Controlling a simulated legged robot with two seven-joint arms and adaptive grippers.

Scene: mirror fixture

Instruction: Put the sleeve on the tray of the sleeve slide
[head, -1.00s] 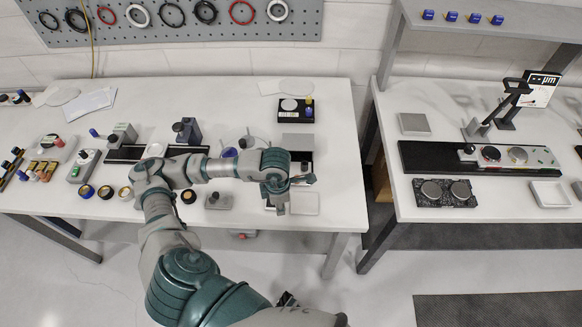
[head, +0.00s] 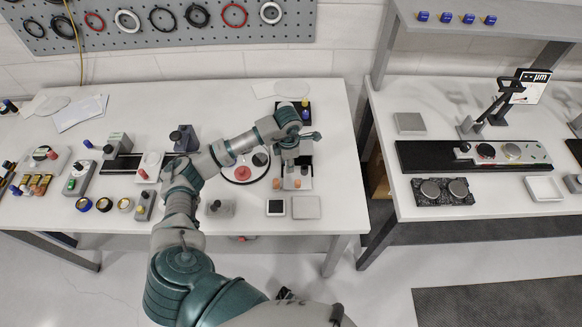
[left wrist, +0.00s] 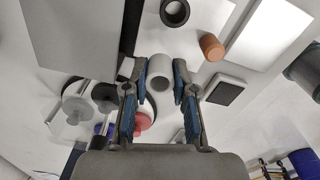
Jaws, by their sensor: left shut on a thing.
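My left gripper (head: 291,157) is over the right part of the left table. In the left wrist view its blue-padded fingers (left wrist: 159,84) are shut on a pale grey sleeve (left wrist: 160,72), a short cylinder. The sleeve's bottom contact is not clear. Ahead of the fingers, a dark ring (left wrist: 174,12) rests on a light plate (left wrist: 200,14), beside a black strip (left wrist: 132,28). In the head view the pale lower part of a fixture (head: 299,184) shows below the gripper; I cannot tell surely which part is the slide's tray. The right gripper is not in view.
An orange cylinder (left wrist: 211,46) stands close by. A black-framed square (head: 276,208) and a grey plate (head: 306,208) lie near the front edge. A round dish (head: 246,168) is left of the gripper. The second table (head: 500,205) stands across a gap.

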